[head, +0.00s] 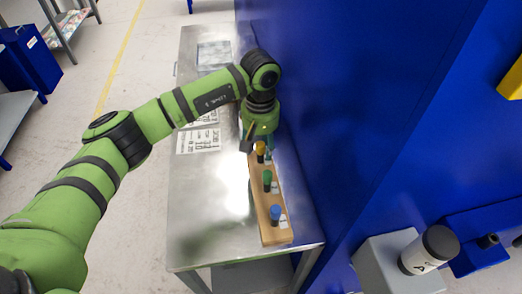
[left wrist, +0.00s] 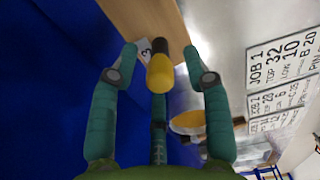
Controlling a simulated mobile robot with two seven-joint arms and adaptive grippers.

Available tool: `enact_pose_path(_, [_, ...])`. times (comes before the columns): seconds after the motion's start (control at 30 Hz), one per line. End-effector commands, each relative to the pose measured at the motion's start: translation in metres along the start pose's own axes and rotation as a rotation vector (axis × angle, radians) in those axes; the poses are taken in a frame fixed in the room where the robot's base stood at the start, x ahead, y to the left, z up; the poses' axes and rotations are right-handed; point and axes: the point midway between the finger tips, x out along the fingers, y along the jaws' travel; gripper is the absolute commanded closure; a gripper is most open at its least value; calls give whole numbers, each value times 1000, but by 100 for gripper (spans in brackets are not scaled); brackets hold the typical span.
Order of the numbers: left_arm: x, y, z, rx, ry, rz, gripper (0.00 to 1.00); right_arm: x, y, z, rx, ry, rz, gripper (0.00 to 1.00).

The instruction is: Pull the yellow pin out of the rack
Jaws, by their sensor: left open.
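The wooden rack (head: 267,205) stands on the metal table along the blue wall. It holds a yellow pin (head: 260,148) at its far end, a green pin (head: 267,178) in the middle and a blue pin (head: 275,212) at the near end. My left gripper (head: 257,143) is over the far end of the rack, at the yellow pin. In the left wrist view the yellow pin (left wrist: 160,74) sits between the open teal fingers of the gripper (left wrist: 159,62), with gaps on both sides. My right gripper is out of view.
The blue wall (head: 350,100) rises close to the right of the rack. Printed sheets (head: 198,140) lie on the metal table (head: 205,190), left of the rack. The table's near left is clear. A grey box (head: 385,265) and a white cylinder (head: 425,250) are at the lower right.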

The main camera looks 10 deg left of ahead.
Motion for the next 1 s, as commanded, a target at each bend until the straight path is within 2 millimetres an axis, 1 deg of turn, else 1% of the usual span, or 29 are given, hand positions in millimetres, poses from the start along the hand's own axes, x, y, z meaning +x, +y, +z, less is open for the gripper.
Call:
enact_pose_path(0.2, [0,0,0,0,0,0,52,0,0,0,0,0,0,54])
enact_pose_path(0.23, [0,0,0,0,0,0,56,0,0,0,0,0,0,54])
enact_pose_path(0.27, [0,0,0,0,0,0,68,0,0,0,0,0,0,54])
enact_pose_path(0.3, [0,0,0,0,0,0,84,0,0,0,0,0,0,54])
enact_pose_path(0.33, [0,0,0,0,0,0,96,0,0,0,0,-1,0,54])
enact_pose_path(0.37, [0,0,0,0,0,0,100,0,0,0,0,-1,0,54])
enact_pose_path(0.67, [-1,0,0,0,0,-1,100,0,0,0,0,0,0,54])
enact_pose_path(1.0, [-14,0,0,0,1,0,100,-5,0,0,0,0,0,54])
